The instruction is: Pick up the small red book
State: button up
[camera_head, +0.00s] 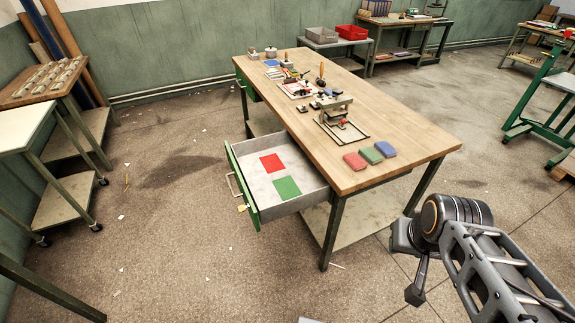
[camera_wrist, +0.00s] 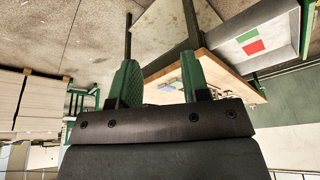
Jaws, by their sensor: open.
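The small red book (camera_head: 356,160) lies flat on the wooden worktable (camera_head: 410,133), near its front right corner. A green book (camera_head: 371,155) and a blue book (camera_head: 386,149) lie beside it in a row to the right. My gripper, its two green fingers apart in the wrist view (camera_wrist: 158,72), is open with nothing between the fingers. My arm is at the lower right of the head view, beyond the table's near end and away from the books. I cannot make out the red book in the wrist view.
A drawer (camera_head: 305,197) stands pulled out at the table's front left side, with a red patch (camera_head: 271,164) and a green patch (camera_head: 287,188) inside. A metal fixture (camera_head: 338,120) and small tools stand behind the books.

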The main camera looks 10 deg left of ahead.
aim_at(357, 164)
jog(key=u, duration=0.45)
jog(key=i, duration=1)
